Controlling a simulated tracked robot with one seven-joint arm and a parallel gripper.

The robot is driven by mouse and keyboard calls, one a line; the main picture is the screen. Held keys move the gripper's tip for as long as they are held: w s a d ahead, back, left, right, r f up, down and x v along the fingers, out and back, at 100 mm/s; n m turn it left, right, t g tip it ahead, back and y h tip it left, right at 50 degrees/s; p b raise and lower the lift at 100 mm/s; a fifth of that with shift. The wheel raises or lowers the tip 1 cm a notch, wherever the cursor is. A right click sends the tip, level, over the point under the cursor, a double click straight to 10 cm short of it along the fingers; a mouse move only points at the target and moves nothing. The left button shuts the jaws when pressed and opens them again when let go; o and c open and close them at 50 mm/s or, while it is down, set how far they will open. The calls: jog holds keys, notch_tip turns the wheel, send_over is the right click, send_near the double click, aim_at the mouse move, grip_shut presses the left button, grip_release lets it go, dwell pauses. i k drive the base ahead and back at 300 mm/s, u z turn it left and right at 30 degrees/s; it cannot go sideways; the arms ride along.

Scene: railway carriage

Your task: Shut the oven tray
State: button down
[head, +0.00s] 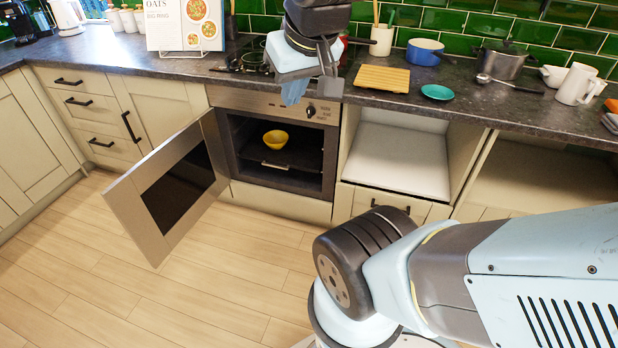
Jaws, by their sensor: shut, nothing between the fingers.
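The oven (323,112) is built in under the worktop, and its door (125,207) stands wide open, swung out to the left. Inside, the dark oven tray (303,158) has a pale handle (275,164) at its front, close to the oven opening. A yellow bowl (276,140) stands on the tray. How far the tray sticks out is hard to tell. My gripper (329,88) is above and in front of the oven's upper right, by the control panel. It is shut and empty, apart from the tray and its handle. My wrist hides part of the worktop edge.
An empty open compartment (400,160) lies right of the oven. The worktop (455,98) holds a wooden board (382,78), a teal dish (437,92), a blue pan (424,52) and a steel pot (499,62). The floor (190,290) before the oven is clear.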

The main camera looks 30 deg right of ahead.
aim_at(303, 149)
jog(key=k, duration=0.8)
jog(key=z, duration=0.95)
jog(key=i, duration=1.5)
